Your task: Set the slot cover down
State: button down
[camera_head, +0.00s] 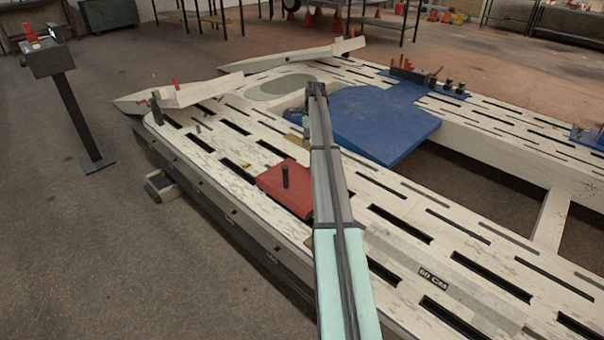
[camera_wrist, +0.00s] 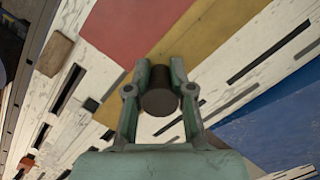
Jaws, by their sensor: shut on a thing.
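My gripper (camera_wrist: 158,80) shows in the wrist view with its two green fingers closed on the sides of a dark round knob (camera_wrist: 160,101). An ochre plate-like surface (camera_wrist: 215,28) lies behind the knob. I take the knob to be the slot cover's handle, but I cannot tell whether the ochre surface is the cover or whether it touches the bench. In the head view my arm hides most of the gripper, and a small ochre patch (camera_head: 293,139) shows just left of the arm over the slotted white bench (camera_head: 405,203).
A red plate (camera_head: 280,190) with an upright dark peg (camera_head: 285,176) lies left of my arm; it also shows in the wrist view (camera_wrist: 125,25). A blue panel (camera_head: 375,122) lies to the right. Two pale ramps (camera_head: 195,92) (camera_head: 300,54) stand at the far end. A post (camera_head: 75,110) stands at left.

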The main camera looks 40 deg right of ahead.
notch_tip(320, 180, down, 17)
jog(key=shift+r+b, duration=0.1)
jog(key=shift+b, duration=0.5)
jog(key=c, duration=1)
grip_release()
jog(key=r, duration=0.4)
jog(key=d+r, duration=0.1)
jog(key=r, duration=0.3)
jog(key=s+r+p, duration=0.1)
jog(key=r, duration=0.3)
jog(key=shift+d, duration=0.2)
